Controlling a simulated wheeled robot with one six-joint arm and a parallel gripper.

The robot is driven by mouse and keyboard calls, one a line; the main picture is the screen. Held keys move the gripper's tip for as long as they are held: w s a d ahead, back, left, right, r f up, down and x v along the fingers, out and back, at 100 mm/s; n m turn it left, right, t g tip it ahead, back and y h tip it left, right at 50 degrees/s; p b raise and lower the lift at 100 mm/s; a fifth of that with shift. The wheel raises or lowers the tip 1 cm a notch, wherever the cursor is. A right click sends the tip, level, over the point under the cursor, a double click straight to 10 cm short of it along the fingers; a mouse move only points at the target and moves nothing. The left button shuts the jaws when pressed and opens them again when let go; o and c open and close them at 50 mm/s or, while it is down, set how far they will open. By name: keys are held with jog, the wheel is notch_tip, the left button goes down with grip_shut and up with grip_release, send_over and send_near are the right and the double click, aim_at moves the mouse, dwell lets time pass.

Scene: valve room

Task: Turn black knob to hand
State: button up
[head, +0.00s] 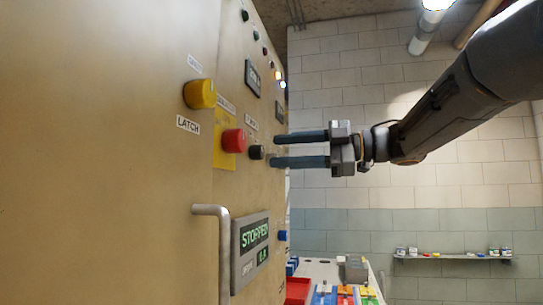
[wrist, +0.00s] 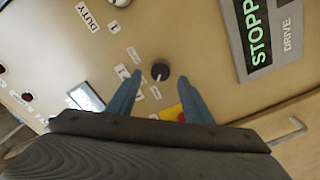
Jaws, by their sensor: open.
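The black knob (head: 256,152) sits on the beige panel, right of the red button in the head view. In the wrist view the knob (wrist: 160,71) is round, with a pale pointer mark towards the lower left of the picture. Small labels surround it, too small to read surely. My gripper (head: 273,150) is open, its two blue-grey fingers pointing at the panel. In the wrist view the fingertips of my gripper (wrist: 160,76) appear on either side of the knob, with gaps. In the head view the tips look just short of it.
Near the knob are a red button (head: 233,140) on a yellow plate, a yellow knob (head: 199,94) by a LATCH label, and a display (head: 250,250) reading STOPPED. A metal handle (head: 222,245) juts out below. Coloured bins (head: 335,293) stand low behind.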

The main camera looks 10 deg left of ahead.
jog(key=d, duration=0.3)
jog(key=shift+s+d, duration=0.2)
dwell(0.3)
